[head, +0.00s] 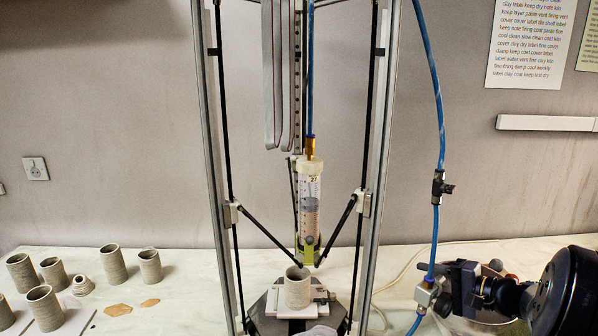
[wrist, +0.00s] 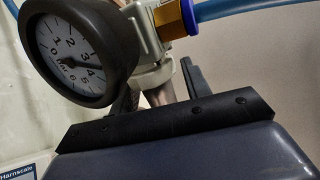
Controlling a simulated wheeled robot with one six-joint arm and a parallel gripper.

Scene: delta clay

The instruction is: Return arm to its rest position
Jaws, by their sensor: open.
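My gripper (head: 458,290) is at the lower right of the head view, open, right beside the pale regulator body (head: 434,298) on the blue air hose. In the wrist view my gripper (wrist: 162,88) has its dark fingers apart, with part of the pale fitting showing between them. A round black-rimmed pressure gauge (wrist: 78,50) fills the upper left there, with a brass fitting (wrist: 178,17) and blue hose to its right. I cannot tell whether the fingers touch the fitting.
The delta clay printer frame (head: 205,110) stands mid-view, with a clay cup (head: 297,288) on its bed below the clay syringe (head: 310,205). Several clay cups (head: 112,262) stand on the pale table at left. The blue hose (head: 437,120) hangs beside my arm.

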